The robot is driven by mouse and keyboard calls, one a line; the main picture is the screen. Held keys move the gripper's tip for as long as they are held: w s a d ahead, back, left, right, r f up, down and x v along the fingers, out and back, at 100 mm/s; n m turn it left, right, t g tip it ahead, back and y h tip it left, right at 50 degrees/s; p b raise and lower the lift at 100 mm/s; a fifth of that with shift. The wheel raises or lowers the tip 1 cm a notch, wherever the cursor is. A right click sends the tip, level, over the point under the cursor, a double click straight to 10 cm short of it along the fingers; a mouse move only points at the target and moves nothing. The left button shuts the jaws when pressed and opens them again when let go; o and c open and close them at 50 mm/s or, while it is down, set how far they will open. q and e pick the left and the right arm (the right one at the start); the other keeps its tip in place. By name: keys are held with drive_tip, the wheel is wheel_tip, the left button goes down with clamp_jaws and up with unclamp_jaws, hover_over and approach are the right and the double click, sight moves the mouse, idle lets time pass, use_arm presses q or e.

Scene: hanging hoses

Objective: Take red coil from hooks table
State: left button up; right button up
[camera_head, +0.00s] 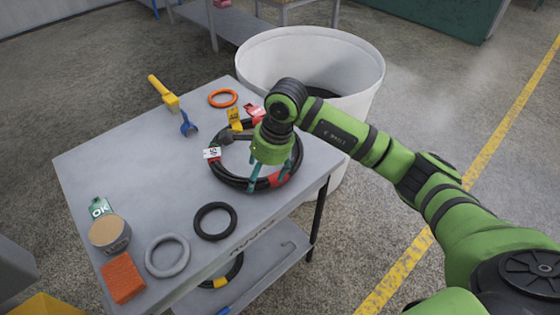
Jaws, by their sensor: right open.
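A coil of black hose with red bands (229,176) lies on the grey table (130,160) near its right edge. A white tag and a yellow tag show at the coil. My right gripper (270,178) points down over the right part of the coil. Its teal fingers are apart, near a red band, and I cannot tell whether they touch the hose. The gripper and wrist hide part of the coil. My left gripper is not in view.
A large white bin (350,85) stands behind the table. An orange ring (222,91), a black ring (232,224), a grey ring (152,262), an orange sponge (123,277), a round tin (109,233) and a yellow-handled tool (162,92) lie on the table. Its left middle is clear.

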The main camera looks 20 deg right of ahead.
drive_tip(key=d, duration=0.1)
drive_tip(key=d+h, duration=0.1)
drive_tip(key=d, duration=0.1)
drive_tip(key=d+h, duration=0.1)
drive_tip(key=shift+w+d+r, duration=0.2)
drive_tip(key=shift+w+r, duration=0.1)
drive_tip(key=shift+r, duration=0.05)
drive_tip(key=shift+d+f, duration=0.15)
drive_tip(key=shift+d, duration=0.05)
drive_tip(key=shift+w+a+f+p, duration=0.15)
drive_tip(key=shift+f+p, duration=0.1)
drive_tip(key=shift+f, duration=0.85)
drive_tip(key=shift+w+d+f+p, duration=0.1)
drive_tip(key=shift+f+p, duration=0.2)
drive_tip(key=shift+f, duration=0.8)
drive_tip(key=shift+w+a+f+p, duration=0.15)
drive_tip(key=shift+f+p, duration=0.1)
drive_tip(key=shift+f, duration=0.85)
drive_tip(key=shift+d, duration=0.1)
clamp_jaws()
